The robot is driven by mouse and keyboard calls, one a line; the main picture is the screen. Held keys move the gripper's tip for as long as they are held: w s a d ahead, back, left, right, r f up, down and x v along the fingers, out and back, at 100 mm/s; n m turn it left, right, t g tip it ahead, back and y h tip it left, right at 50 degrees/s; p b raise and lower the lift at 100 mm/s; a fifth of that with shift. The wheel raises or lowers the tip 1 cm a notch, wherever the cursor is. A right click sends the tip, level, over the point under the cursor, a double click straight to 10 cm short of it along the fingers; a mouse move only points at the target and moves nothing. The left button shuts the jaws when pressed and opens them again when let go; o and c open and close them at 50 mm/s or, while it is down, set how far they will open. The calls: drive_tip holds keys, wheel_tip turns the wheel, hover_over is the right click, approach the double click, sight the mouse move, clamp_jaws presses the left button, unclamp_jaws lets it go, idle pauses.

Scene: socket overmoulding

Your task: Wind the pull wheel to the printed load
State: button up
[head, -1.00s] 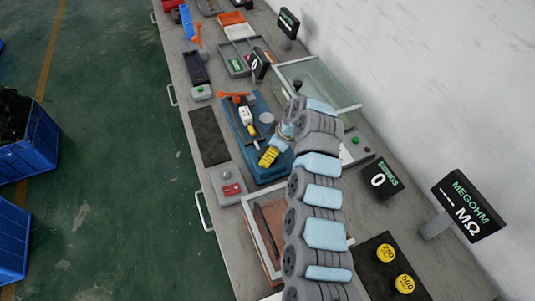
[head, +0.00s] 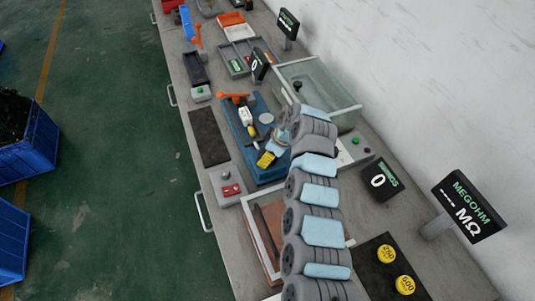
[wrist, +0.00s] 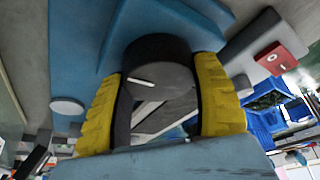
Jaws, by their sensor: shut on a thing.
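The pull wheel (wrist: 158,58) is a dark round knob with a white line on its face, set on a blue fixture (wrist: 75,70). My gripper (wrist: 160,85) is shut on the wheel, with one yellow finger on each side of it. In the head view my gripper (head: 266,159) is at the near end of the blue fixture (head: 268,176), and the wheel is hidden there. A white connector (head: 246,115) lies along the fixture near an orange lever (head: 235,97). A dark display (head: 380,180) to the right reads 0; no printed load is readable.
A grey box with a red button (head: 231,189) stands left of the fixture. A glass tank (head: 315,85) is behind it. A megohm display (head: 468,207) and yellow weights (head: 386,253) are at the right. A dark mat (head: 208,137) is bare.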

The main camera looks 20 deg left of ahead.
drive_tip(key=shift+m+p, duration=0.3)
drive_tip(key=shift+p, duration=0.45)
